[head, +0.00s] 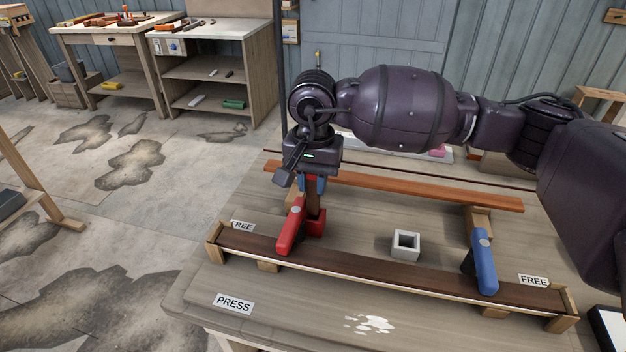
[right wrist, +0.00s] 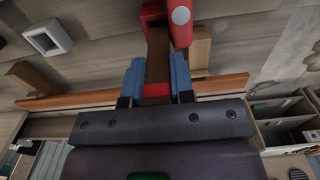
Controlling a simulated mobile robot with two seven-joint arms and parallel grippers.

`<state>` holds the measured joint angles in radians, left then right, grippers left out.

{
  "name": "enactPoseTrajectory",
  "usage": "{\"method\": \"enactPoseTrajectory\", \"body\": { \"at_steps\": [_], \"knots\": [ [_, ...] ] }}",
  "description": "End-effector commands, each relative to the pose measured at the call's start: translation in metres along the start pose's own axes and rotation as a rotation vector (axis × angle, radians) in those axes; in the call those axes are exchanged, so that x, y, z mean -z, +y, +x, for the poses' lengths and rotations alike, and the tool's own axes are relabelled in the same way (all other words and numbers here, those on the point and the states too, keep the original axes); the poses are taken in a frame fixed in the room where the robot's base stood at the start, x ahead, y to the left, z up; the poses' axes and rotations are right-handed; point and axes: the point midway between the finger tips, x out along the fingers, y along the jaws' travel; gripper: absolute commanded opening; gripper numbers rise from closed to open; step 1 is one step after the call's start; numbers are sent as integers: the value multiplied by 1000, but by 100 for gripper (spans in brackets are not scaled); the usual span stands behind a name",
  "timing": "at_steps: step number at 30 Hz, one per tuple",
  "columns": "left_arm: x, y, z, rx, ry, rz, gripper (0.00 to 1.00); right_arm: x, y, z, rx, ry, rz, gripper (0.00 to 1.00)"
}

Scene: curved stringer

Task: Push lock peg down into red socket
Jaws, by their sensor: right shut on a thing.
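My right gripper (head: 313,186) has blue fingers and points down above the work table. It is shut on the lock peg (head: 313,202), a brown bar with a red band, which also shows between the fingers in the right wrist view (right wrist: 158,65). The red socket (head: 316,222) is directly below, beside a red lever (head: 291,228). The peg's lower end meets the red socket (right wrist: 152,11); how deep it sits is hidden. My left gripper is not in view.
A dark curved strip (head: 380,277) lies along the table front between wooden end blocks. A blue lever (head: 484,262) stands at its right. A white square socket (head: 405,244) sits between the levers. An orange-brown strip (head: 420,190) lies behind. PRESS (head: 233,303) marks the front left.

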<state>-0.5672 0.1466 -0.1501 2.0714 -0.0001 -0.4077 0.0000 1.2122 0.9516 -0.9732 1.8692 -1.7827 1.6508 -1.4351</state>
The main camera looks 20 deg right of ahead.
Motion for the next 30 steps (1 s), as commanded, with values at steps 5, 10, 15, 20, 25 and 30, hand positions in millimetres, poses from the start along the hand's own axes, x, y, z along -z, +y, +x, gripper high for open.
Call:
{"method": "enactPoseTrajectory", "body": {
  "at_steps": [5,10,15,20,25,30],
  "knots": [
    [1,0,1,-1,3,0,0,0,0,0,0,0,0,0],
    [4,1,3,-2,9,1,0,0,0,0,0,0,0,0],
    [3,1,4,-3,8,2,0,0,0,4,-1,0,0,0],
    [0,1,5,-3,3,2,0,0,0,7,-1,0,0,0],
    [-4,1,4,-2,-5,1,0,0,0,10,-1,0,0,0],
    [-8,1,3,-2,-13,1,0,0,0,14,-1,0,0,0]
  ]
}}
